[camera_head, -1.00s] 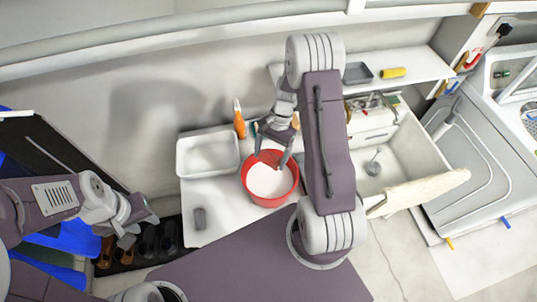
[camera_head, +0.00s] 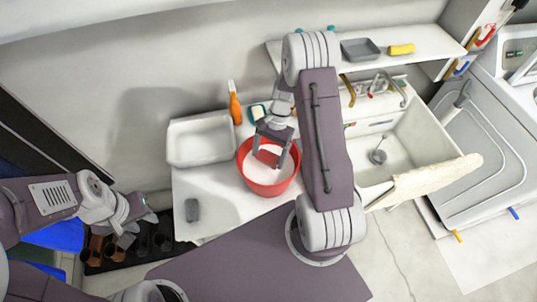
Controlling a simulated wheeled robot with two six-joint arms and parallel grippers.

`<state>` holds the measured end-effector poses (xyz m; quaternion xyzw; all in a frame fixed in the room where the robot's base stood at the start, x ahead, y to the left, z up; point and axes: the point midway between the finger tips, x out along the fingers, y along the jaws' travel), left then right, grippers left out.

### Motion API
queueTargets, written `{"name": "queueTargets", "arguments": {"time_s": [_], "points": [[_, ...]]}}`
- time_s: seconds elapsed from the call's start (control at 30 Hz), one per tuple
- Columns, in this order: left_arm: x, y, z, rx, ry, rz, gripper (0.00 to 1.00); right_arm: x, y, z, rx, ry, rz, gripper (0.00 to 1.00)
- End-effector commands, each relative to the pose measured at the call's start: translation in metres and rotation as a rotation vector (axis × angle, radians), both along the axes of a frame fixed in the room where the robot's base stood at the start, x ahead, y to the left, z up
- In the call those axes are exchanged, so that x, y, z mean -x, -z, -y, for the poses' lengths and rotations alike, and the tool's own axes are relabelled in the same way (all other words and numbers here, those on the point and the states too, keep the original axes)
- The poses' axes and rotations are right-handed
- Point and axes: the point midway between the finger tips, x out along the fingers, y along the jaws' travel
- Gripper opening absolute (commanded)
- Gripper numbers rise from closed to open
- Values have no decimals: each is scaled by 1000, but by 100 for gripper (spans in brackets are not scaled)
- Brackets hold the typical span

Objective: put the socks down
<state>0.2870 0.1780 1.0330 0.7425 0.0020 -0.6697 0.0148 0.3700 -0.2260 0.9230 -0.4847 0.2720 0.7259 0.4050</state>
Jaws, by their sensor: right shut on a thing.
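A red basin (camera_head: 268,190) with a white inside stands on the white counter. My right gripper (camera_head: 268,158) reaches down into the basin, its fingers pointing at the white inside. It is shut on a small red thing (camera_head: 268,155), which looks like the socks, though its shape is mostly hidden by the fingers. I cannot tell whether it touches the bottom. My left gripper (camera_head: 130,235) is at the lower left, away from the basin, near shoes on a dark rack; its jaws are too small to judge.
A white tray (camera_head: 200,140) is left of the basin, with an orange bottle (camera_head: 234,105) behind. A grey object (camera_head: 192,210) lies on the counter. A sink (camera_head: 385,155) with a cream cloth (camera_head: 435,178) over its edge is right. A shelf with a grey tray (camera_head: 360,49) is above.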

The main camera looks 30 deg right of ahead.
Motion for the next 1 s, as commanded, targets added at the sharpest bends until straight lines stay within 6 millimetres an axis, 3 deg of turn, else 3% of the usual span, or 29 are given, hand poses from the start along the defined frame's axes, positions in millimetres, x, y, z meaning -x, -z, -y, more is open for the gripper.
{"name": "queueTargets", "arguments": {"time_s": [0.07,0.1,0.17,0.77,1.0], "points": [[0,-1,0,0,0,0,36,0,-1,0,0,0,0,41],[0,-1,0,0,0,0,36,0,-1,0,0,0,0,84],[0,-1,0,0,0,0,36,0,-1,0,0,0,0,100],[0,-3,0,0,0,0,36,0,-3,0,0,0,0,100],[0,-41,0,0,0,0,36,0,-43,0,0,0,0,100]]}}
